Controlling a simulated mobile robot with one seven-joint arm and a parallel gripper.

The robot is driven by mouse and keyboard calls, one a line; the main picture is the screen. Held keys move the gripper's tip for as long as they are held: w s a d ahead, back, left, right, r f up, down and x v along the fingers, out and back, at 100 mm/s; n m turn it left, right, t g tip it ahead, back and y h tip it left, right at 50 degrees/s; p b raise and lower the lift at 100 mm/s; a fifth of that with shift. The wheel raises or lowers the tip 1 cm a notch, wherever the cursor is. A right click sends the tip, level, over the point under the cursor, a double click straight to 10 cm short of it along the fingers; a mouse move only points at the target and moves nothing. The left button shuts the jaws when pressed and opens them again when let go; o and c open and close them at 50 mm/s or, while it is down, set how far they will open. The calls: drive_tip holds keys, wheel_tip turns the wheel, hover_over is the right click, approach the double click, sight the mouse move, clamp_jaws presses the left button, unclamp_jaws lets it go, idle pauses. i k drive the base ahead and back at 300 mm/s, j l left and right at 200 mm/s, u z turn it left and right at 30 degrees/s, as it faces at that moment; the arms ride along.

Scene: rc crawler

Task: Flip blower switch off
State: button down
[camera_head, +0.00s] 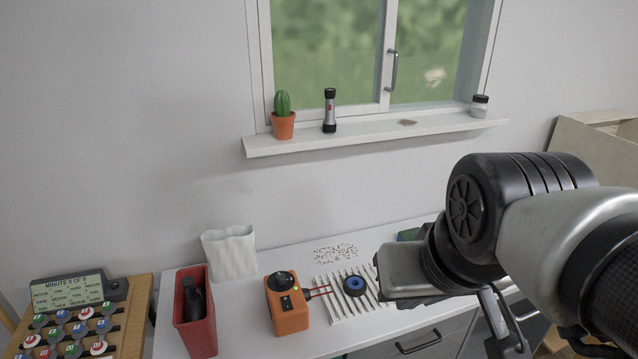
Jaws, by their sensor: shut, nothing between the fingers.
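An orange box-shaped unit (289,318), which looks like the blower, stands on the white worktop left of centre. It has a round black part (282,281) on top, a small black switch (286,303) on its face and a small green light beside the switch. Which way the switch is set is too small to tell. My gripper (508,345) is at the lower right, well to the right of the orange unit and apart from it. It is partly hidden by my arm. It is shut and holds nothing.
A white slatted rack (335,310) with a blue-and-black ring (357,285) lies right of the orange unit. A red bin (196,335) holding a dark bottle (193,298) stands to its left. A crumpled white bag (229,252) stands behind. A window sill (360,138) juts from the wall.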

sight(286, 301)
drive_tip(key=u, duration=0.65)
drive_tip(key=i+j+u, duration=0.1)
drive_tip(key=i+u, duration=0.3)
